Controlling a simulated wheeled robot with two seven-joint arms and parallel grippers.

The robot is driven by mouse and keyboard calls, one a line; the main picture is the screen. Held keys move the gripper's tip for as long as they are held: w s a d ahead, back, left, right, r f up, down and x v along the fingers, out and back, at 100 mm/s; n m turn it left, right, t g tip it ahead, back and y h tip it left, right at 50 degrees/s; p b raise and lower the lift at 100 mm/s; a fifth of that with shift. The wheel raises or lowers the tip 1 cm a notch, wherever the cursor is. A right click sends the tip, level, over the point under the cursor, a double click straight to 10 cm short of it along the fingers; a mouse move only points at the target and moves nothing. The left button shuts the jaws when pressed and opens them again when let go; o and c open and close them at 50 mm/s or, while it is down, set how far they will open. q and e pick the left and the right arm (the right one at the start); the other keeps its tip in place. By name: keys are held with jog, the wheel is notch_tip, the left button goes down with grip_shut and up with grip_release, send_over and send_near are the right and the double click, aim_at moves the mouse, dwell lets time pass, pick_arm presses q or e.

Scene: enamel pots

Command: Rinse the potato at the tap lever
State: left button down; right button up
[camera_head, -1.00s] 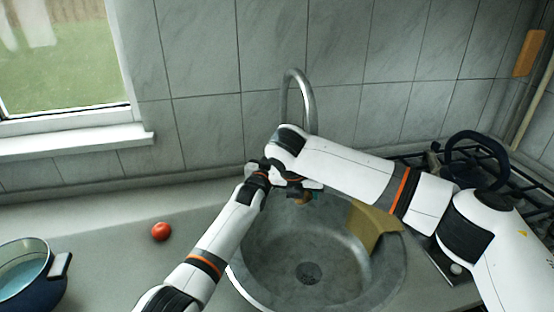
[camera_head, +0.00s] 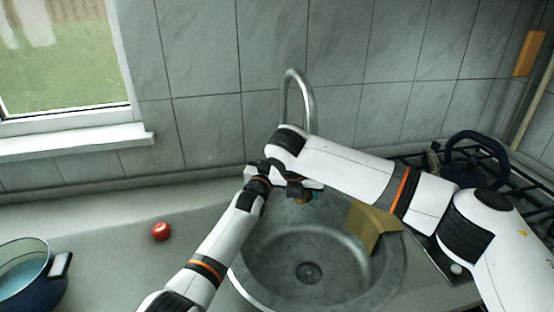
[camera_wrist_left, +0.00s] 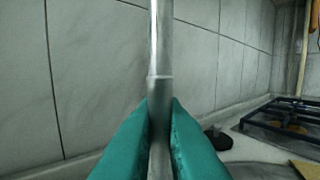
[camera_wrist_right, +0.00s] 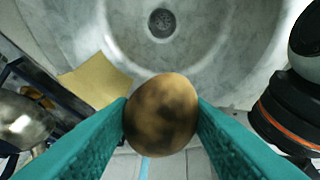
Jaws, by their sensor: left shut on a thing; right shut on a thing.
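The tap (camera_head: 299,95) rises at the back of the sink (camera_head: 300,255), its curved spout partly behind my right arm. In the left wrist view, the teal fingers of my left gripper (camera_wrist_left: 159,115) are shut around an upright metal part of the tap (camera_wrist_left: 160,50). I cannot tell whether this is the lever or the pipe. My right gripper (camera_wrist_right: 161,112) is shut on the mottled brown potato (camera_wrist_right: 161,118), held between its fingertips above the sink. In the head view the potato (camera_head: 304,199) shows only partly, under my right wrist. No water stream is clearly visible.
A tan, folded-looking piece (camera_head: 374,228) lies at the sink's right side. A red tomato-like item (camera_head: 161,231) and a dark blue pot (camera_head: 35,280) are on the counter at left. My forearms nearly meet at the tap.

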pick_arm(q)
jog(key=shift+s, duration=0.1)
jog(key=c, duration=1.6)
grip_release()
jog(key=shift+o, duration=0.2)
jog(key=shift+s+a, duration=0.1)
jog(key=v, duration=1.1)
jog(key=shift+s+f, duration=0.3)
jog(key=shift+s, duration=0.1)
jog(key=shift+a, duration=0.1)
